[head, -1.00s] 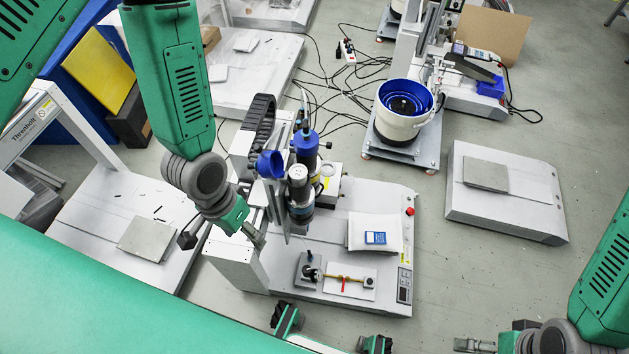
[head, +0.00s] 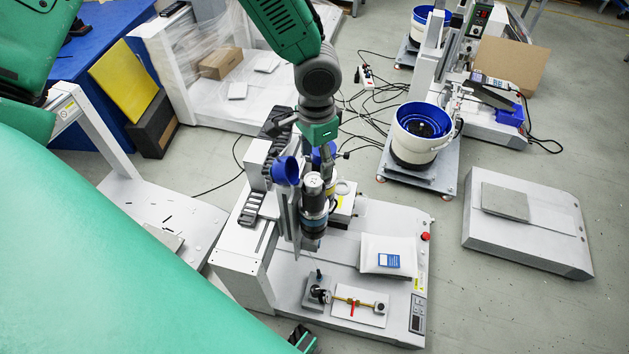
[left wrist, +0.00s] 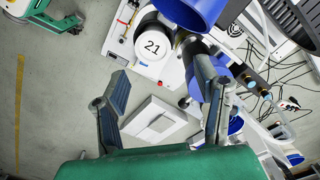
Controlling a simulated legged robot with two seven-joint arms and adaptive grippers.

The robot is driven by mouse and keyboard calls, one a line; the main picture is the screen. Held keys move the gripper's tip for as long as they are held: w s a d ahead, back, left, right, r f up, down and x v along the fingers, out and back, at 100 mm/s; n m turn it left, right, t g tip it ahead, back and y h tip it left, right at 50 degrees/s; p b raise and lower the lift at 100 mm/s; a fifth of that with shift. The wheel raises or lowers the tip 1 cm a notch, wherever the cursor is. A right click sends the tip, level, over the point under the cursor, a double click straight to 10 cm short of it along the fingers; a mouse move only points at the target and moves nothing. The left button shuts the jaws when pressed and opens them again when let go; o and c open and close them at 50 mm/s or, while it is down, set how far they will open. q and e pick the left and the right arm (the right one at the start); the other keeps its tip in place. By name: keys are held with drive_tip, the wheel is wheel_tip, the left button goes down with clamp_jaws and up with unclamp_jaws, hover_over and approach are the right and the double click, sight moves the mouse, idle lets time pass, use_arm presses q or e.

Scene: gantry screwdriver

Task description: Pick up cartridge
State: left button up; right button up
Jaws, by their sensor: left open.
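My left gripper (head: 328,165) is over the top of the gantry screwdriver's head, its arm coming down from the top. In the left wrist view the left gripper (left wrist: 163,92) is open, with nothing between its fingers. A cylinder with a white round end marked 21 (left wrist: 153,47) is beyond the fingers; in the head view the upright cylindrical unit (head: 314,200) stands just below the gripper. A blue cup (head: 286,170) is beside it, also large in the left wrist view (left wrist: 193,10). I cannot tell which part is the cartridge.
The machine's pale base (head: 345,250) carries a white pouch with a blue label (head: 388,261) and a brass rod with a red piece (head: 353,302). A bucket with a blue rim (head: 422,135) and cables lie behind. A low grey platform (head: 525,225) is at right.

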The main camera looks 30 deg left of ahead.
sight(314, 179)
use_arm(q)
drive_tip(key=shift+d+f, duration=0.1)
drive_tip(key=shift+f, duration=0.5)
drive_tip(key=f, duration=0.2)
drive_tip(key=s+f+b, duration=0.1)
drive_tip(key=f, duration=0.1)
drive_tip(key=shift+f+b, duration=0.25)
drive_tip(key=shift+b, duration=0.05)
drive_tip(key=shift+f, duration=0.25)
clamp_jaws()
